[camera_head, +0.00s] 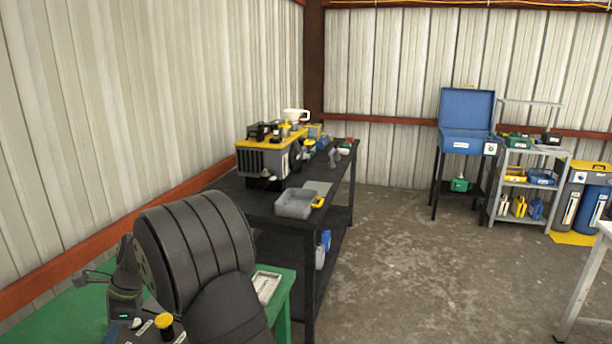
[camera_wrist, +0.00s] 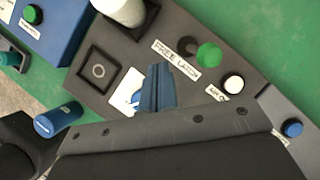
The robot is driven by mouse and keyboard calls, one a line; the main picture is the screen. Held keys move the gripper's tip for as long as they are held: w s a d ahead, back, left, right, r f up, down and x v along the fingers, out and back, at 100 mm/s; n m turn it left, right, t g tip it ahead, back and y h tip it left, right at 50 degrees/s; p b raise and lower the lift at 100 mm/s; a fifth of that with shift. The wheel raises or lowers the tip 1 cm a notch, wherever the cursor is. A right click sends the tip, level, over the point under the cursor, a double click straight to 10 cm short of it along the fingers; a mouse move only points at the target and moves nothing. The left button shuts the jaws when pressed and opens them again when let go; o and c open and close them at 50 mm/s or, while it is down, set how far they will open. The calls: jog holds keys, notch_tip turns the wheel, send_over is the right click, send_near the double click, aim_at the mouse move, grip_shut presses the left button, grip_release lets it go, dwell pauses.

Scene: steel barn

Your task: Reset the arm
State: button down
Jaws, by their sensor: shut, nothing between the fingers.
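My gripper (camera_wrist: 158,86) shows in the wrist view, its two blue-grey fingers shut together with nothing between them. The fingers are over a dark grey control panel (camera_wrist: 215,118) that has a "FREE LATCH" label (camera_wrist: 176,59). A green button (camera_wrist: 209,55) and a white button (camera_wrist: 233,84) are on the panel to the right of the fingers. A square black frame (camera_wrist: 99,69) is on the panel to their left. I cannot tell how high the fingers are above the panel. I cannot clearly make out the fingers in the head view.
A green table (camera_head: 62,318) is at the front left of the head view. A black workbench (camera_head: 262,200) beyond it holds a yellow-and-grey machine (camera_head: 262,160) and a grey tray (camera_head: 295,204). A blue cabinet (camera_head: 467,118) stands at the back. The concrete floor (camera_head: 420,265) is open.

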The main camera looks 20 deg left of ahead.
jog(key=shift+w+a+f, duration=0.25)
jog(key=shift+w+a, duration=0.1)
jog(key=shift+a, duration=0.25)
jog(key=shift+w+a+f, duration=0.25)
jog(key=shift+w+a, duration=0.05)
jog(key=shift+a, duration=0.3)
jog(key=shift+w+r, duration=0.25)
jog(key=shift+w, duration=0.15)
jog(key=shift+s, duration=0.1)
